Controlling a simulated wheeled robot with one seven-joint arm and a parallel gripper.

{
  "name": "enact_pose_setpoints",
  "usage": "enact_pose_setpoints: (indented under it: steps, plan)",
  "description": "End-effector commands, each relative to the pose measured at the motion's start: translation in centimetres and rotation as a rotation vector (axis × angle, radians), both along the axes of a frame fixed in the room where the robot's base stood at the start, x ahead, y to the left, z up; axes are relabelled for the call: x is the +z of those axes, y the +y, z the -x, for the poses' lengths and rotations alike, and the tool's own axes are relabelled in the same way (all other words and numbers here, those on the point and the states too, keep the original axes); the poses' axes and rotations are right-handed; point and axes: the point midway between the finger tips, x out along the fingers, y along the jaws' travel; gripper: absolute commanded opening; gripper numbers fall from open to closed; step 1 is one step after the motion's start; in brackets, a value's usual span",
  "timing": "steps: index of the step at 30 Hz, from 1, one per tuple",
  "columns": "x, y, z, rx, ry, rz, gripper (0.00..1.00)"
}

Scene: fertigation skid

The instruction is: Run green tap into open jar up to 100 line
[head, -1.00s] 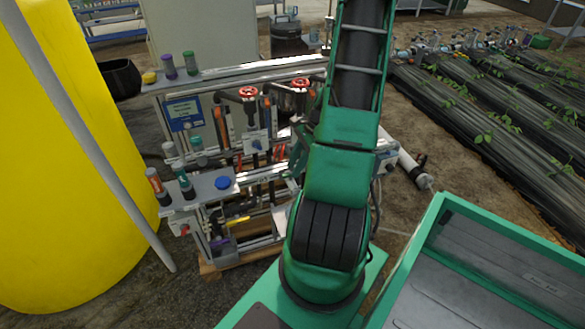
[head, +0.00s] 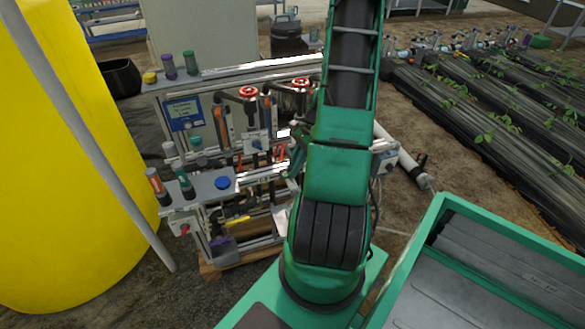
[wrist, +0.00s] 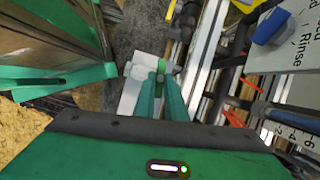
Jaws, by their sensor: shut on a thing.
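In the wrist view my gripper (wrist: 160,82) has its two green fingers close together, shut on a small pale part with a green ring (wrist: 176,70). This looks like the green tap, but the fingers hide much of it. A white block (wrist: 135,92) sits just left of the fingers.
The skid's metal rails (head: 270,70) carry two red-topped valves, several capped bottles and a blue display panel (head: 184,113). A blue knob (wrist: 270,25) sits on a label reading "Rinse". A yellow tank (head: 60,190) stands left. A green-rimmed bin (head: 425,225) is at right.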

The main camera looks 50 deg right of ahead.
Motion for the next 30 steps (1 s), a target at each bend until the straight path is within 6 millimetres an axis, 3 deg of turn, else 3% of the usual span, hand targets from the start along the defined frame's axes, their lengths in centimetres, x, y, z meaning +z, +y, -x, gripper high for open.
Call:
enact_pose_setpoints:
  steps: [7,19,20,21,30]
  plan:
    - [0.04,-0.13,-0.38,0.233,-0.001,0.002,0.00]
    - [0.06,-0.19,-0.39,0.274,-0.001,0.002,0.00]
    - [0.06,-0.20,-0.39,0.274,-0.001,0.002,0.18]
    - [0.06,-0.19,-0.39,0.274,-0.001,0.002,0.28]
    - [0.07,-0.15,-0.36,0.274,-0.001,0.001,0.30]
